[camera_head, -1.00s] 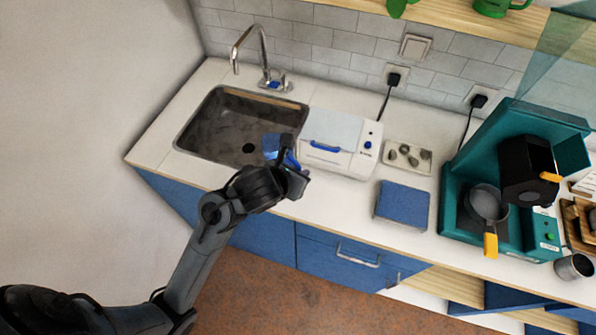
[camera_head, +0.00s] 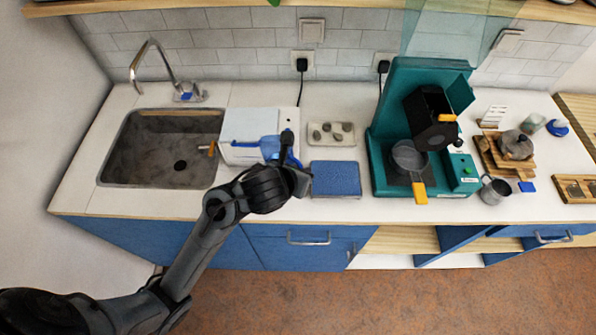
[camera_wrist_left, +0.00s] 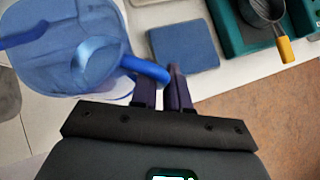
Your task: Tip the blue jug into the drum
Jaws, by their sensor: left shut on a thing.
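The translucent blue jug (camera_head: 271,147) is held in front of the white appliance at the sink's right. It also fills the upper left of the left wrist view (camera_wrist_left: 75,50). My left gripper (camera_head: 292,163) is shut on the jug's handle, with its fingers in the left wrist view (camera_wrist_left: 162,84) around the handle's end. The jug's contents are hard to make out. A black drum-like body (camera_head: 427,120) with an orange handle sits in the teal machine (camera_head: 388,112), to the right of the jug and apart from it. My right gripper is not in view.
The blue mat (camera_head: 335,178) and a tray of stones (camera_head: 331,134) lie between the jug and the machine. A pan (camera_head: 409,157) with a yellow handle is at the machine's front. A metal cup (camera_head: 494,189) stands right of it. The sink (camera_head: 150,166) is left.

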